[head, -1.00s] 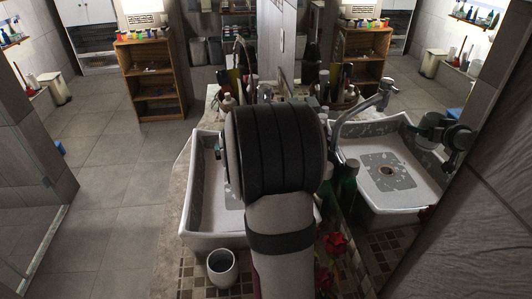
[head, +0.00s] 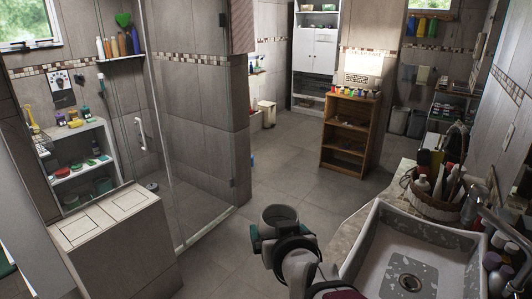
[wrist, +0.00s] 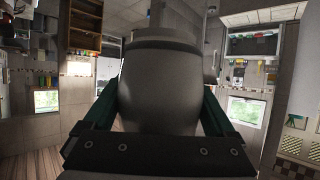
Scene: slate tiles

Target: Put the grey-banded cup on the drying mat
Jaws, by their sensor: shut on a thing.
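My gripper (head: 284,238) is shut on a grey cup (head: 280,214) in the lower middle of the head view. The cup is upright, with its open mouth up, and is held in the air left of the sink. In the wrist view the cup (wrist: 158,88) fills the middle between the green fingers of my gripper (wrist: 160,104). A paler band shows near its rim; its grey body is in shadow. I cannot make out a drying mat in either view.
A white sink (head: 440,262) is at the lower right, with bottles and a basket (head: 432,203) along its counter. A low tiled block (head: 110,240) with two pale panels on top stands at left, before a glass shower screen (head: 190,130). Floor is open between.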

